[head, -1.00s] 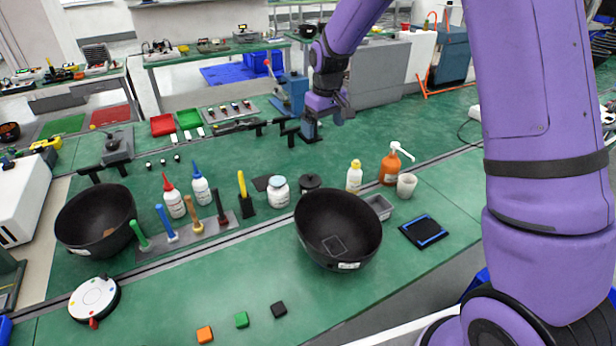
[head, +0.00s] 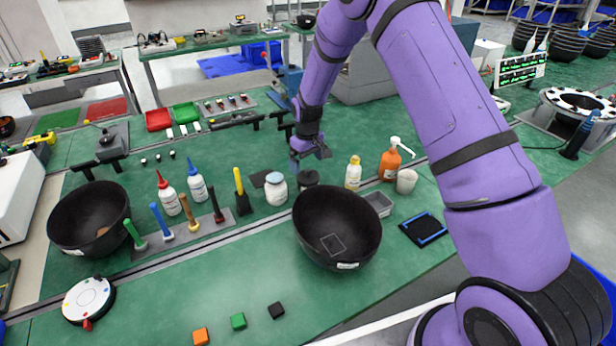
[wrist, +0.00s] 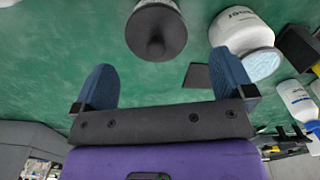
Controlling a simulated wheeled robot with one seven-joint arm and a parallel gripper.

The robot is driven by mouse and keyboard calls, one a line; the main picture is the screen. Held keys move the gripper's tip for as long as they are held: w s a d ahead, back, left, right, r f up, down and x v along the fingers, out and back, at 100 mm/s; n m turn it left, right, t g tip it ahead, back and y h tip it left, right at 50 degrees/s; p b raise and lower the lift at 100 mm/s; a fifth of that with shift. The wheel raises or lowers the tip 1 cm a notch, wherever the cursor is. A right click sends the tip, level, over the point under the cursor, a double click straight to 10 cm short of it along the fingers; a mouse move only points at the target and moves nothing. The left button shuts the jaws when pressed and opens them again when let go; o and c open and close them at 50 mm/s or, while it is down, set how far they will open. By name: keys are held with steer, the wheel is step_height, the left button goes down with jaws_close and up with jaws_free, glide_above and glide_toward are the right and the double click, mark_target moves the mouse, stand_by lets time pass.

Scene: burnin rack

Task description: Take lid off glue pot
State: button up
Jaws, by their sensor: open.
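In the head view my gripper (head: 296,164) hangs just above and behind the pot, partly hidden by my wrist.
A white jar with a pale blue lid (head: 276,189) stands close left of the pot, beside a dark flat square (wrist: 197,76). The large black bowl (head: 338,235) is in front. A yellow-capped bottle (head: 353,173) and an orange pump bottle (head: 390,164) stand right.

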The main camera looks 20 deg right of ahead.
mark_target(307, 170)
steer(key=shift+w+f, duration=0.2)
steer(key=shift+f, duration=1.15)
steer(key=shift+w+f, duration=0.15)
steer(key=shift+f, duration=1.2)
steer(key=shift+d, duration=0.1)
steer(key=shift+c, duration=0.2)
steer(key=c, duration=0.8)
steer(key=shift+o, duration=0.2)
step_height(307, 170, up, 10)
steer(key=w+a+f, duration=0.4)
steer(key=w+a, duration=0.5)
steer(key=a, duration=0.5)
steer(key=f, duration=0.9)
steer(key=shift+d+f, duration=0.15)
steer(key=shift+d, duration=0.05)
